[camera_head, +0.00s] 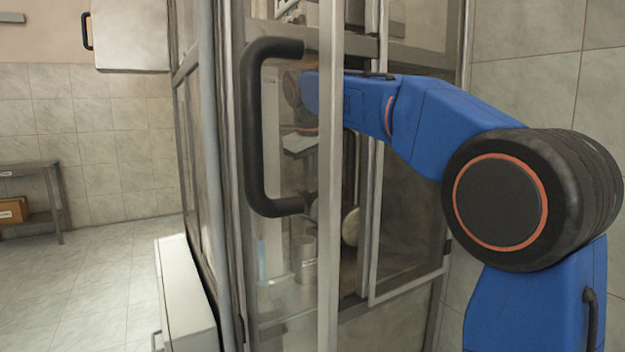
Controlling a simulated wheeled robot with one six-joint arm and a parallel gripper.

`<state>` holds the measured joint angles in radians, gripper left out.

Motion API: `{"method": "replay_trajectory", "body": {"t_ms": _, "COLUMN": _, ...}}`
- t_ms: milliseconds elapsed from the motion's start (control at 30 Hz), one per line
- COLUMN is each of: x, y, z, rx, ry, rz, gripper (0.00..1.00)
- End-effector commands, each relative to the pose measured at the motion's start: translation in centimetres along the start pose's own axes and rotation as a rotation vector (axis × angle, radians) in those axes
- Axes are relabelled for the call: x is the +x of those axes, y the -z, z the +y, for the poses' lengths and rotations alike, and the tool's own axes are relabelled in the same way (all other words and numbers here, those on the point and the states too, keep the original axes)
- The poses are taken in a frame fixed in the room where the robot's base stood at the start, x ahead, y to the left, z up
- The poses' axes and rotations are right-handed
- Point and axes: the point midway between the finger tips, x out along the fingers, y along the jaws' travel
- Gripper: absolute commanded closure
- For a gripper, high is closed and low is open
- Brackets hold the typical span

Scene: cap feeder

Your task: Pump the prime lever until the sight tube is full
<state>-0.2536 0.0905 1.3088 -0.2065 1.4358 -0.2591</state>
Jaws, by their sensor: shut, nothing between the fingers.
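My gripper (306,131) is inside the cabinet, small and dark behind the door pane, with its fingers shut and empty. A narrow light-blue upright strip (262,262) shows low behind the pane; it may be the sight tube, and its fill level is not clear. A cream round part (350,227) shows inside near the door's edge; I cannot tell whether it belongs to the prime lever. No lever can be made out for certain, and the door frame hides part of the inside.
The glazed cabinet door (328,180) with a thick black handle (254,130) stands in front of my wrist. My arm passes to the right of its edge. A grey cylinder (304,258) stands inside. A white box (184,295) is at lower left; open floor lies beyond.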

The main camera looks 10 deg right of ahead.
Motion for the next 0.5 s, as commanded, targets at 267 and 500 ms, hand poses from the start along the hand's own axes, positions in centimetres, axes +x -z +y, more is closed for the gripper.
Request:
{"method": "replay_trajectory", "body": {"t_ms": 267, "x": 5.1, "y": -0.1, "z": 0.0, "rx": 0.000, "ry": 0.001, "rz": -0.002, "gripper": 1.00}}
{"method": "replay_trajectory", "body": {"t_ms": 500, "x": 7.9, "y": -1.7, "z": 0.0, "rx": 0.001, "ry": 0.000, "rz": -0.001, "gripper": 1.00}}
